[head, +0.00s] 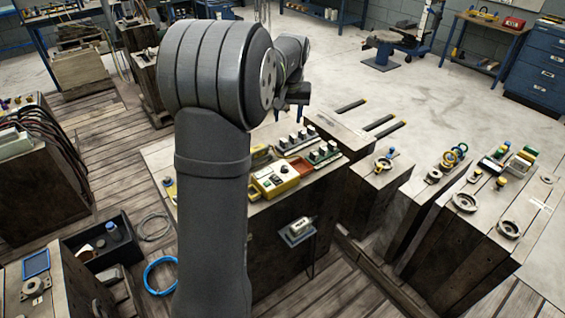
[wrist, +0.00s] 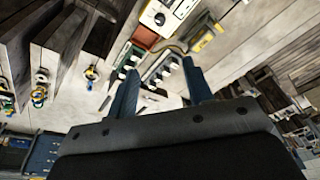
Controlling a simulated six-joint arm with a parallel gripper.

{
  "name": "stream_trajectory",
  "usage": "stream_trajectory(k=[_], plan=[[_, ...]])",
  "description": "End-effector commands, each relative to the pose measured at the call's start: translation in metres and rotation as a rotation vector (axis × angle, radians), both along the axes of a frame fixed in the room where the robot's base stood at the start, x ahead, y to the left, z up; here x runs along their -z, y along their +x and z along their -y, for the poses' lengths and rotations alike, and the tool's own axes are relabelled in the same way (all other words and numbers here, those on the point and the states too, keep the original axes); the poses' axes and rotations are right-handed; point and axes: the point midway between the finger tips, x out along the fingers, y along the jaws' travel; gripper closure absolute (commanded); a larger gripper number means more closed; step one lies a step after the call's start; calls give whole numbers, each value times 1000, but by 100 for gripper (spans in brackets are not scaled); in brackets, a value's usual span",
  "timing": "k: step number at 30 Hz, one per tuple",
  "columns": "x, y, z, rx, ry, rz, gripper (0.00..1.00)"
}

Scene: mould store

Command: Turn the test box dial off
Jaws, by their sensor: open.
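The test box (head: 275,181) is a yellow case with a pale top panel, on the wooden block top just right of my arm in the head view. In the wrist view, the test box (wrist: 169,10) is cut by the top edge. Its black round dial (wrist: 160,18) shows on the white panel; its setting is too small to read. My gripper (wrist: 161,88) is open, with two blue fingers apart and nothing held between them. The dial lies beyond the fingertips, apart from them. In the head view my gripper (head: 297,92) shows small and dark, above the block's far side.
A red tray (head: 302,166) sits beside the test box. Rows of green-based terminals (head: 322,152) stand behind it. A small grey device (head: 299,228) is on the block's front side. Other blocks with rings and fittings (head: 465,202) stand right, across a gap.

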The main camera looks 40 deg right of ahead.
Motion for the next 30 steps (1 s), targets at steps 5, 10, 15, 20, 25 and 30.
stream_trajectory(k=[5, 10, 15, 20, 25, 30], plan=[[34, 28, 16, 312, 94, -61, 53], [59, 45, 24, 561, 140, -113, 53], [72, 52, 28, 693, 154, -139, 53], [81, 53, 28, 719, 157, -145, 53], [108, 53, 28, 718, 159, -146, 53], [146, 53, 28, 717, 158, -146, 53]])
